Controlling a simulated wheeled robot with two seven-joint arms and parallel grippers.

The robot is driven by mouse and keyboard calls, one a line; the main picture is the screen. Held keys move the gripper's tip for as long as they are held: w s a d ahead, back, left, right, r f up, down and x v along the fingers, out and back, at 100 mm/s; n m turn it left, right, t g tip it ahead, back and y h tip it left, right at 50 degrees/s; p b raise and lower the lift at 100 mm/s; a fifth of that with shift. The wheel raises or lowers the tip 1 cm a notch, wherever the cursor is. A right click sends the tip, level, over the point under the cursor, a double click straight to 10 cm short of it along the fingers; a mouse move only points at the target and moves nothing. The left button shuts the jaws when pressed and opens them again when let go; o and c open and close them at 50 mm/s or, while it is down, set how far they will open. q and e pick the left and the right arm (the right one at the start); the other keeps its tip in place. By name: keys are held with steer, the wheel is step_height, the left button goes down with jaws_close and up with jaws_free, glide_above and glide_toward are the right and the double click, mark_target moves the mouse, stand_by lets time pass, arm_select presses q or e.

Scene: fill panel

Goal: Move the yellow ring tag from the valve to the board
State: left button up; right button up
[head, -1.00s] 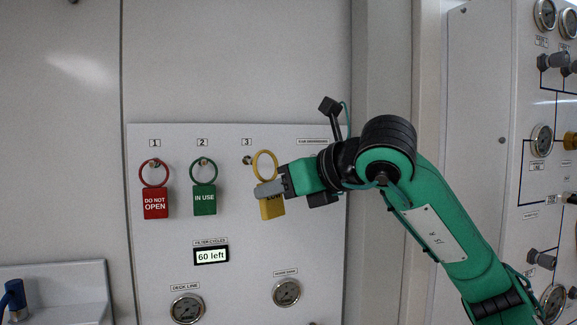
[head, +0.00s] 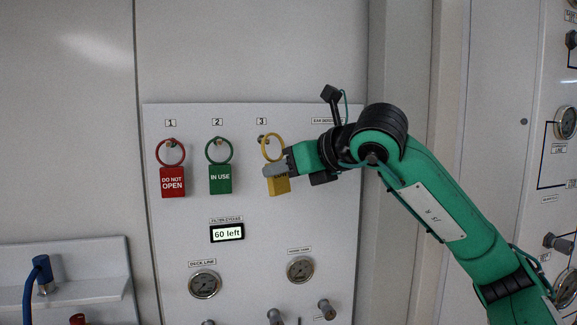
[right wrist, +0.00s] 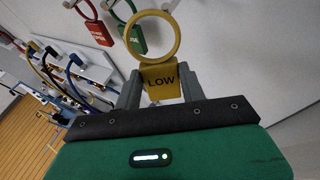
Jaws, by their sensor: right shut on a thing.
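The yellow ring tag (head: 279,186), marked LOW, is at the board (head: 330,222) under label 3. My right gripper (head: 276,170) is shut on its square body, and the ring stands up above the fingers. In the right wrist view the tag (right wrist: 161,82) sits between the two fingers with its ring upright. In the head view the ring overlaps the right side of peg 3 (head: 262,138); I cannot tell whether it is around the peg or in front of it. The valve is not clearly identifiable. My left gripper is out of view.
A red DO NOT OPEN tag (head: 173,182) hangs on peg 1 and a green IN USE tag (head: 220,180) on peg 2, left of my gripper. Below are a display reading 60 left (head: 227,233) and gauges (head: 205,284). A blue-handled fitting (head: 43,272) is at lower left.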

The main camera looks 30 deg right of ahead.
steer(key=shift+w+d, duration=0.2)
steer(key=shift+w, duration=0.6)
steer(key=shift+w+d+f+p, duration=0.15)
steer(key=shift+w+d, duration=0.05)
steer(key=shift+w, duration=0.55)
steer(key=shift+w+d+f+p, duration=0.15)
steer(key=shift+w+d, duration=0.05)
steer(key=shift+w, duration=0.6)
steer(key=shift+w+d+f+p, duration=0.15)
steer(key=shift+w+d, duration=0.05)
steer(key=shift+w, duration=0.55)
steer(key=o, duration=1)
steer(key=shift+o, duration=0.2)
steer(key=shift+s, duration=0.1)
